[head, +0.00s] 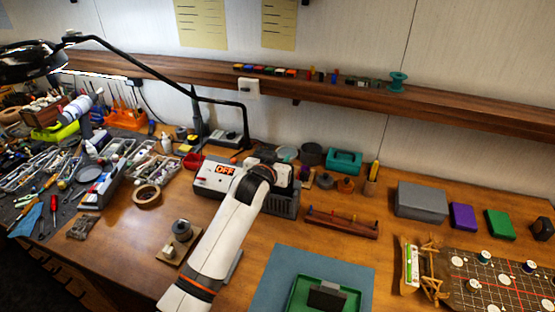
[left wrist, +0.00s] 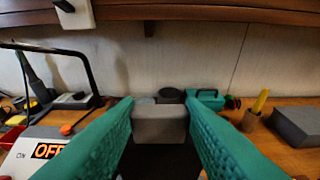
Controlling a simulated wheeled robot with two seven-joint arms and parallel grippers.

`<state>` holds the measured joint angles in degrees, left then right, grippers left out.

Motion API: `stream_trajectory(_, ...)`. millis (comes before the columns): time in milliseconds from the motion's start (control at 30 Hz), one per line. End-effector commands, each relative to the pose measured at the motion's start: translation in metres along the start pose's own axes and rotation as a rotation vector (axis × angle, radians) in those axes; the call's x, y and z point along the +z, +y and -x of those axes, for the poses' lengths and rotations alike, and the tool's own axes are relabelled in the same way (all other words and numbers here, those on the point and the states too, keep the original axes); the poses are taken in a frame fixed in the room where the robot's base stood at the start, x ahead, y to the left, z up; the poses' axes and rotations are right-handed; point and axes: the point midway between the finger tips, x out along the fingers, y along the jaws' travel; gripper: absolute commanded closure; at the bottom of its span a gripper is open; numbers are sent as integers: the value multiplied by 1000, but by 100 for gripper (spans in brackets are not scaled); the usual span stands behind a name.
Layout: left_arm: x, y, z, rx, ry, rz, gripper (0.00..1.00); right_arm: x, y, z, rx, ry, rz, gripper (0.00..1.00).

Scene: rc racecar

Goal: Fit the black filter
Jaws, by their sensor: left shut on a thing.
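My left gripper (left wrist: 160,125) is shut on a block with a grey face and a black lower part, taken to be the black filter (left wrist: 160,158), held between its two teal fingers in the left wrist view. In the head view, my left arm reaches up over the bench to the white machine (head: 214,172) with the orange OFF sign. The gripper is mostly hidden there behind its own wrist, so I cannot tell whether the filter touches the machine. The sign (left wrist: 47,151) also shows at lower left in the left wrist view. My right gripper is not in view.
A green tray (head: 296,303) on a blue mat (head: 262,290) holds a dark block (head: 327,297). A wooden rack (head: 341,222) stands right of the machine. A grey box (head: 421,200) and a teal case (head: 345,161) stand farther back. A black lamp arm (head: 150,69) crosses the left.

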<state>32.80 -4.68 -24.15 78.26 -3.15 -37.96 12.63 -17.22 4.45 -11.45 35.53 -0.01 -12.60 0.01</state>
Motion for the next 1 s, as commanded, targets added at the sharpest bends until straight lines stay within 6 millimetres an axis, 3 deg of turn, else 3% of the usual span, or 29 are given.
stream_trajectory(1000,-10,0,-3,0,0,0,97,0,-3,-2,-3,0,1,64)
